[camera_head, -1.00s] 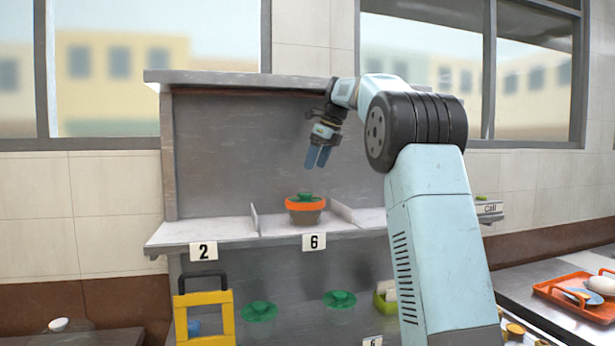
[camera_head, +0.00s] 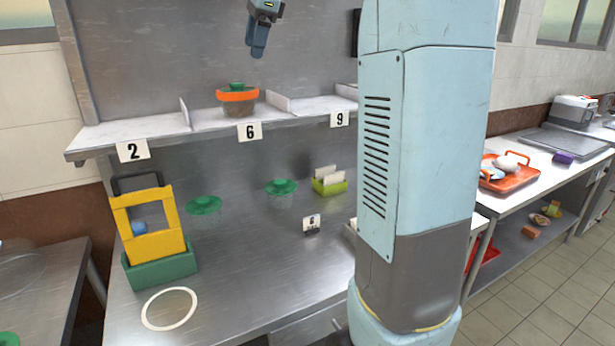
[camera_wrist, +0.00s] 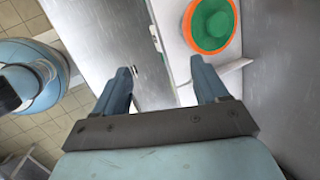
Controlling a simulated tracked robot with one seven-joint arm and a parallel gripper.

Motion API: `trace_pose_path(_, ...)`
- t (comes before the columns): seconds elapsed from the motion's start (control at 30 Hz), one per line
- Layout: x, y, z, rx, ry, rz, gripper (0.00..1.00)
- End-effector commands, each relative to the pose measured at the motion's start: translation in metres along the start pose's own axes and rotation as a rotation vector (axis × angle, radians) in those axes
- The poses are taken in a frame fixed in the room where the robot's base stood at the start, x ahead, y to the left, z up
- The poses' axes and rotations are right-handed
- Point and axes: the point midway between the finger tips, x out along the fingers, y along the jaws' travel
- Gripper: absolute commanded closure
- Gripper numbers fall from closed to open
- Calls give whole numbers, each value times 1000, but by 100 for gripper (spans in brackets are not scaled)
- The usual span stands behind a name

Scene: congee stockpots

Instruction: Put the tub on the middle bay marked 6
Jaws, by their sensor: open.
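The tub (camera_head: 238,99), with an orange rim and a green lid, sits upright on the shelf in the middle bay. That bay carries the card marked 6 (camera_head: 249,132). My gripper (camera_head: 257,52) hangs above the shelf, a little up and right of the tub, apart from it. In the wrist view my gripper (camera_wrist: 163,82) has its two blue fingers spread with nothing between them. The tub also shows in the wrist view (camera_wrist: 211,22), beyond the right finger, seen from above.
Bays marked 2 (camera_head: 133,151) and 9 (camera_head: 339,119) flank it, separated by low dividers. On the counter below stand green-lidded containers (camera_head: 204,205), a yellow frame in a green base (camera_head: 150,235), a lime box (camera_head: 328,182) and a white ring (camera_head: 169,309).

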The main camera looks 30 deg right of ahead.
Motion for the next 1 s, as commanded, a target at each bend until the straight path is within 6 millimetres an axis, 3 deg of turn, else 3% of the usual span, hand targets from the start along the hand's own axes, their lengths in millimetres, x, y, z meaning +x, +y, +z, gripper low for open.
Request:
trace_pose_path(0.03, -2, 21, 1, -79, 10, -8, 27)
trace_pose_path(0.37, 11, 144, -8, -650, 90, -40, 27)
trace_pose_path(0.7, 56, 278, -31, -1253, 188, -32, 27)
trace_pose_path(0.9, 88, 341, -46, -1551, 237, -12, 27)
trace_pose_path(1.0, 100, 360, -52, -1643, 252, -2, 27)
